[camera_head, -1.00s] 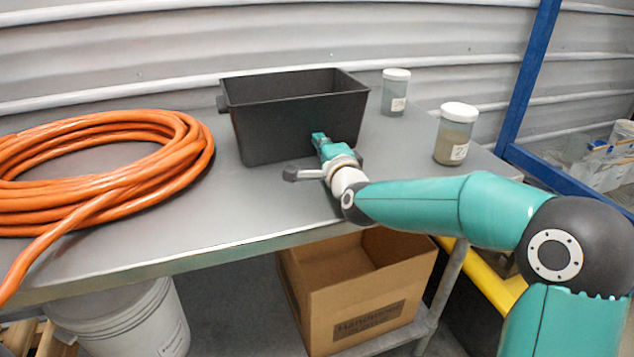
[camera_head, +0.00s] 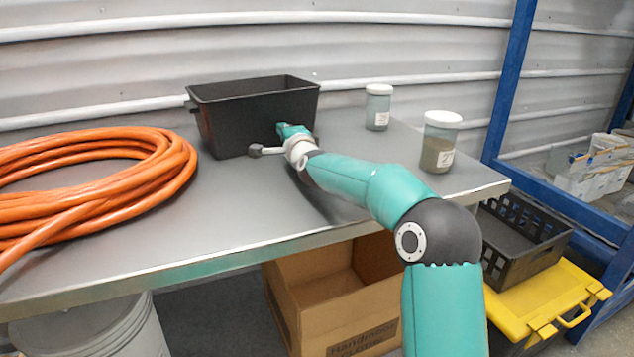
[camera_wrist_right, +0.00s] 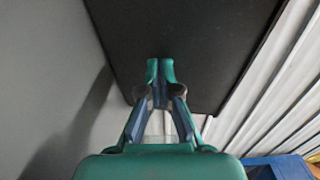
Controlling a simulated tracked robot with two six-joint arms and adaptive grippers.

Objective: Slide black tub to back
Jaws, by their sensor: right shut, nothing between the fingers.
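The black tub (camera_head: 235,120) stands upright on the grey metal table (camera_head: 220,208), near its back edge by the corrugated wall. My right gripper (camera_head: 284,129) is at the tub's front face, toward its right side. In the right wrist view the fingers (camera_wrist_right: 160,66) are closed together with nothing between them, and their tips are at the dark face of the tub (camera_wrist_right: 190,30). They look to be touching it, but the contact itself is hard to see. My left gripper is not in view.
A coiled orange hose (camera_head: 95,178) lies left of the tub. Two white-lidded jars stand to the right, one farther back (camera_head: 378,108) and one nearer (camera_head: 438,142). A cardboard box (camera_head: 345,315) and a white bucket (camera_head: 95,330) are below. A blue frame (camera_head: 508,80) rises at right.

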